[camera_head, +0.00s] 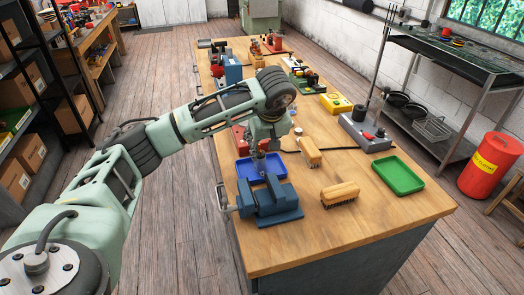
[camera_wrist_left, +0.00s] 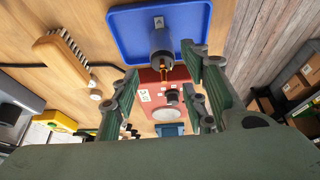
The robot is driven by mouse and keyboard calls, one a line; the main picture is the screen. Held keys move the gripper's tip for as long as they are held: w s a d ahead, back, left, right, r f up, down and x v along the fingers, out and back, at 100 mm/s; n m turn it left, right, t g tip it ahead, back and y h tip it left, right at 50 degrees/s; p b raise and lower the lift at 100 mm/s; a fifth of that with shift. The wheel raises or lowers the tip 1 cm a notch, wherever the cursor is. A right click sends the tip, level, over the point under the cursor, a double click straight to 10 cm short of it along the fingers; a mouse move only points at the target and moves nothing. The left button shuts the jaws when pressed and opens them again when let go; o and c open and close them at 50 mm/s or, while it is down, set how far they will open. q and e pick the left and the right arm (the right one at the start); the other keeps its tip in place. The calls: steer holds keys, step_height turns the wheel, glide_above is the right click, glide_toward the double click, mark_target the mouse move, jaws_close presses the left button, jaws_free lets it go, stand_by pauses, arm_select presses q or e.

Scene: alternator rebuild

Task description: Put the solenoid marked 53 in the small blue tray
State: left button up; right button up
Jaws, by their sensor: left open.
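The small blue tray (camera_head: 246,171) lies near the left edge of the workbench; it also shows at the top of the left wrist view (camera_wrist_left: 125,35). A dark cylindrical solenoid (camera_wrist_left: 160,42) with copper-coloured terminals shows against the tray in the left wrist view. A small pale label is on it, but I cannot read the number. My left gripper (camera_head: 262,150) is over the tray, pointing down. In the wrist view its fingers (camera_wrist_left: 163,78) are spread apart, on either side of the solenoid's terminal end. I cannot tell whether the solenoid rests on the tray floor. My right gripper is not in view.
A blue vise (camera_head: 270,203) stands close in front of the tray. Two wooden brushes (camera_head: 340,194) lie to the right, and a green tray (camera_head: 398,175) is at the right edge. A grey box (camera_head: 364,132) and a yellow device (camera_head: 336,104) stand farther back.

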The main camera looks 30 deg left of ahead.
arm_select(q)
steer(key=v, duration=0.8)
steer(key=shift+b, duration=0.45)
steer(key=shift+d+f, duration=0.1)
steer(key=shift+f, duration=0.05)
